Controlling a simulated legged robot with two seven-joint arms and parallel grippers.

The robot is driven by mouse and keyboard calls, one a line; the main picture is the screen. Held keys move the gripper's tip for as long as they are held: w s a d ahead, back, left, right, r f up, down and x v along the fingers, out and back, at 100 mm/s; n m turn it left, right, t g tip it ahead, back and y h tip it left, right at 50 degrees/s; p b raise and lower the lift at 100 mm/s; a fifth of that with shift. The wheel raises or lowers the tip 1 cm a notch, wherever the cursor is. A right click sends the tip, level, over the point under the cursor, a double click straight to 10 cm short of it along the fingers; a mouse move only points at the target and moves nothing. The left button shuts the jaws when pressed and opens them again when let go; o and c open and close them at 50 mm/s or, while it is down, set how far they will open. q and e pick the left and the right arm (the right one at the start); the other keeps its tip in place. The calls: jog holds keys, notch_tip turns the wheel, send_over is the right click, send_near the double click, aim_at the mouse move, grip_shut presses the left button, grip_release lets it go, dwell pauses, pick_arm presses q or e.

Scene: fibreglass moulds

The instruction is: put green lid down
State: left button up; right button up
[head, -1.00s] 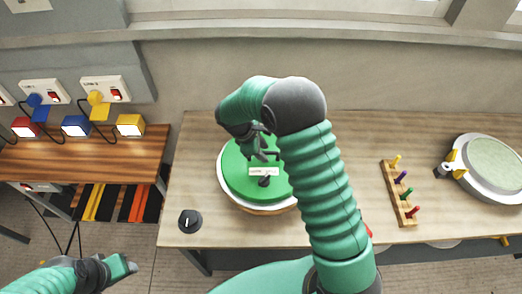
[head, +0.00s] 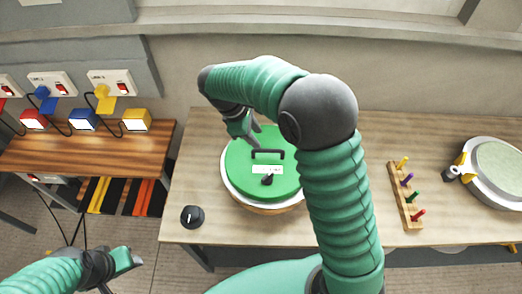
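The green lid (head: 243,180) lies flat on a round white-rimmed mould (head: 228,190) on the wooden table. It has a black handle (head: 268,153), a white label and a small black knob. My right gripper (head: 256,138) is at the lid's far edge, just behind and left of the handle. Its fingers look apart, with nothing between them, and the handle shows clear of them. My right arm's forearm crosses in front of the lid's right side. My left gripper (head: 132,262) is low at the left, away from the lid; its finger opening is not clear.
A black dial (head: 192,216) sits left of the mould. A wooden rack (head: 405,198) with coloured pegs and another round mould (head: 495,170) stand to the right. A side bench (head: 85,155) with coloured boxes is at the left. Bare table lies between mould and rack.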

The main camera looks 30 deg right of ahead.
jog(key=s+a+f+m+t+y, duration=0.1)
jog(key=s+a+f+m+y, duration=0.1)
jog(key=s+m, duration=0.3)
jog(key=s+a+f+m+t+y, duration=0.2)
jog(key=s+m, duration=0.3)
jog(key=s, duration=0.5)
jog(key=shift+s+a+f+m, duration=0.3)
jog(key=shift+s+a+f, duration=0.05)
jog(key=shift+a+f, duration=0.45)
jog(key=shift+s, duration=0.15)
jog(key=shift+a, duration=0.1)
